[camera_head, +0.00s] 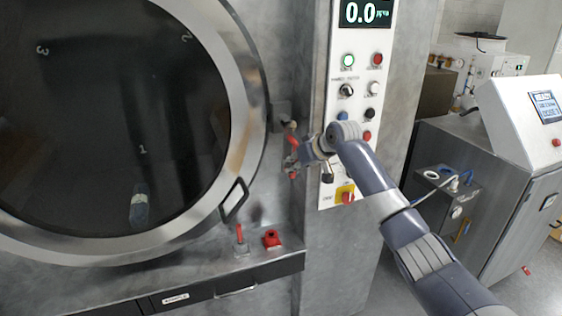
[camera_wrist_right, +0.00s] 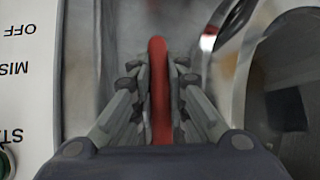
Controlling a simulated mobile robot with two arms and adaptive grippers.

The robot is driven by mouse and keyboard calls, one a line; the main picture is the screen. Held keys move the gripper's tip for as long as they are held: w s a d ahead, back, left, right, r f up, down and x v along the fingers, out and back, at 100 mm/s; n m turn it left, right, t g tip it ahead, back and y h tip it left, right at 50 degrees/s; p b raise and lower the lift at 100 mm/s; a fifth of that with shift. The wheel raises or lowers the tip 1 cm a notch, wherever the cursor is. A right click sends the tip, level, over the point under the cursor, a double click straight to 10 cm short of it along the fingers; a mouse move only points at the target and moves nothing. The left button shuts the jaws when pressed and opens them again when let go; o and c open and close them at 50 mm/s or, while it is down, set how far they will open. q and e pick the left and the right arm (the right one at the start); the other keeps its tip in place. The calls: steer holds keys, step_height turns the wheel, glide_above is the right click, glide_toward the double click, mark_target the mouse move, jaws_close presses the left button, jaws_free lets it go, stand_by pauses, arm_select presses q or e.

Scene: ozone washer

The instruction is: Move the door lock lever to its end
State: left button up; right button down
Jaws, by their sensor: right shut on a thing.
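The door lock lever (camera_head: 293,142) has a red handle and sits on the grey metal front between the round door (camera_head: 236,110) and the white control panel. My right gripper (camera_head: 298,158) is at the lever, coming from the right. In the right wrist view the red lever (camera_wrist_right: 159,85) stands upright between the fingers of the right gripper (camera_wrist_right: 160,100), which are shut on it. Its lower end is hidden behind the gripper body. The round door lies flush in its metal ring. My left gripper is not in view.
The control panel (camera_head: 348,110) with buttons and knobs is right beside my gripper. Below the door a ledge carries a small red-handled valve (camera_head: 240,240) and a red block (camera_head: 272,239). A metal cabinet with a screen (camera_head: 545,106) stands at the right.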

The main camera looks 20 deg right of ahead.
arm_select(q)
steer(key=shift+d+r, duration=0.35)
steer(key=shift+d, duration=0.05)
arm_select(e)
steer(key=shift+d+n+h, duration=0.3)
steer(key=shift+d, duration=0.15)
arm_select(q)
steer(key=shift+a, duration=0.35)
arm_select(e)
steer(key=c, duration=1.6)
jaws_free()
steer(key=shift+c, duration=0.2)
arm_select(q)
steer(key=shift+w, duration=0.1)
arm_select(e)
steer(key=shift+o, duration=0.4)
steer(key=shift+d, duration=0.1)
steer(key=v, duration=1.2)
steer(key=shift+f, duration=0.1)
